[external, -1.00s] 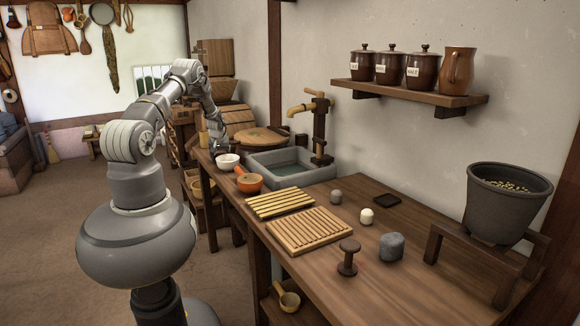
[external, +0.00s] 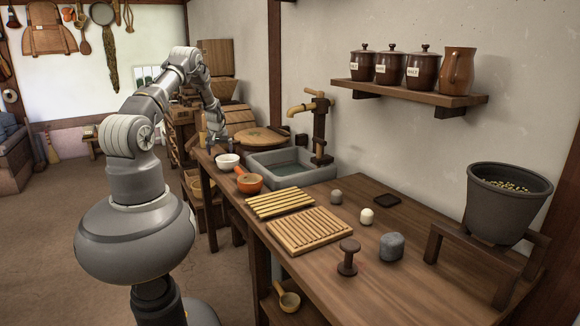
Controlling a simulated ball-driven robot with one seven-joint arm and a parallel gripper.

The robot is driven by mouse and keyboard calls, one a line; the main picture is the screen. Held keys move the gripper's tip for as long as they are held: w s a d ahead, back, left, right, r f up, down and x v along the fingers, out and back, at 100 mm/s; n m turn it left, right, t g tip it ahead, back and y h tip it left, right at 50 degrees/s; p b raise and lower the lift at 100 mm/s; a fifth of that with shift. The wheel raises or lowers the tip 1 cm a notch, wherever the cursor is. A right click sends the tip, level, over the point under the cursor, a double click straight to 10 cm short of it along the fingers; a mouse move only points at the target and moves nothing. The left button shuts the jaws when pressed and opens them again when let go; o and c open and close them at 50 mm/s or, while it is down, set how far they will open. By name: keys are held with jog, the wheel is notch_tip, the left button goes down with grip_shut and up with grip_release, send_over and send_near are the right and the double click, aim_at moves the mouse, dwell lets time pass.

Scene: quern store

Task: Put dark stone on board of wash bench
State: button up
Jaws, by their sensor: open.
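A large dark blue-grey stone (external: 391,246) sits on the right part of the wash bench (external: 345,285). A smaller grey stone (external: 336,196) and a pale stone (external: 367,216) lie farther back on it. Two slatted wooden boards lie side by side on the bench: a lighter one (external: 280,204) near the basin and a larger brown one (external: 309,231) in front. My gripper (external: 217,143) is open and empty, above the bench's far left end near a white bowl, well away from the stones. Its fingers are small in this view.
A stone basin (external: 288,168) with a wooden tap (external: 318,128) stands behind the boards. The white bowl (external: 228,161) and an orange pan (external: 248,182) are left of it.

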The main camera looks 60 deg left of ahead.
jog(key=p+v, duration=0.2)
jog(key=v, duration=0.6)
jog(key=w+d+r+m+t, duration=0.2)
jog(key=w+d+r, duration=0.4)
jog(key=r, duration=0.5)
jog(key=w+d+r+m+t, duration=0.2)
jog(key=w+d+r, duration=0.45)
jog(key=r, duration=0.55)
jog(key=w+d+r+m+t, duration=0.2)
jog(key=w+d+r, duration=0.4)
jog(key=r, duration=0.5)
jog(key=s+d+r+m+t, duration=0.3)
jog(key=d+r+t, duration=0.1)
jog(key=d+r, duration=1.1)
jog(key=s+d+r+m+t+h, duration=0.1)
jog(key=s+d+r+m+h, duration=0.1)
jog(key=s+d+r, duration=0.4)
jog(key=s+d+r+m+t+h, duration=0.2)
jog(key=s+d+r, duration=0.4)
jog(key=r, duration=0.6)
jog(key=shift+d+t, duration=0.3)
jog(key=shift+d, duration=0.85)
